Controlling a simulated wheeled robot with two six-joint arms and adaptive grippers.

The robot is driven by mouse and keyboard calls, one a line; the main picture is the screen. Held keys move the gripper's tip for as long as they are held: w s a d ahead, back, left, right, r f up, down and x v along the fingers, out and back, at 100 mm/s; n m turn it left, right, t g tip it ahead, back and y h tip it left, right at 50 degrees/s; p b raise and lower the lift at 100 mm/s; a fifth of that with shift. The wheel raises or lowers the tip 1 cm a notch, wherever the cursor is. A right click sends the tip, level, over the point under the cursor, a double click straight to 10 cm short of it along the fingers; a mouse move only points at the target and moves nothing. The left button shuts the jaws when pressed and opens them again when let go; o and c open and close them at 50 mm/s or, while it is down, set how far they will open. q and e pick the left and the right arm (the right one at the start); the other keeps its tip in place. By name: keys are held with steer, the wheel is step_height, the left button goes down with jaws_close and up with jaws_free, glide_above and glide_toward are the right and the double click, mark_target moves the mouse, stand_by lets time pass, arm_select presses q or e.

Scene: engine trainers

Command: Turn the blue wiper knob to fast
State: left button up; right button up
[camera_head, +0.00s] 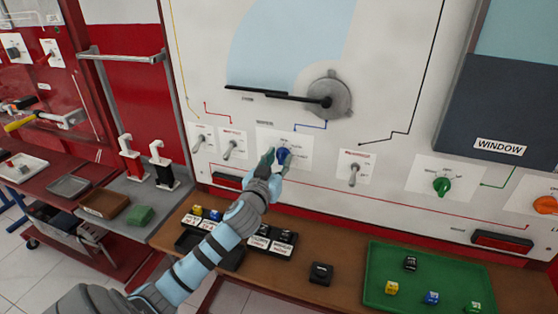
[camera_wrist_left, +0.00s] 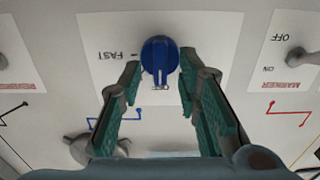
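The blue wiper knob (camera_head: 283,155) sits on a white label plate on the upright panel. In the left wrist view the knob (camera_wrist_left: 160,55) is seen upside down, its ridge with a pale mark pointing down the picture. The word FAST (camera_wrist_left: 118,55) is left of it there. My left gripper (camera_head: 277,162) is at the knob; in the wrist view its green-padded fingers (camera_wrist_left: 160,82) stand open, one on each side of the knob's ridge, with small gaps seeming to show. Contact cannot be told. My right gripper is not in view.
Toggle switches flank the knob, one to the right (camera_head: 354,173) and one to the left (camera_head: 230,149). A green knob (camera_head: 442,185) and an orange knob (camera_head: 545,204) are further right. The wiper arm (camera_head: 280,94) is above. A brown shelf with a green tray (camera_head: 372,268) runs below.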

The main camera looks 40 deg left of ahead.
arm_select(q)
steer(key=shift+w, duration=0.2)
steer(key=shift+c, duration=0.6)
jaws_close()
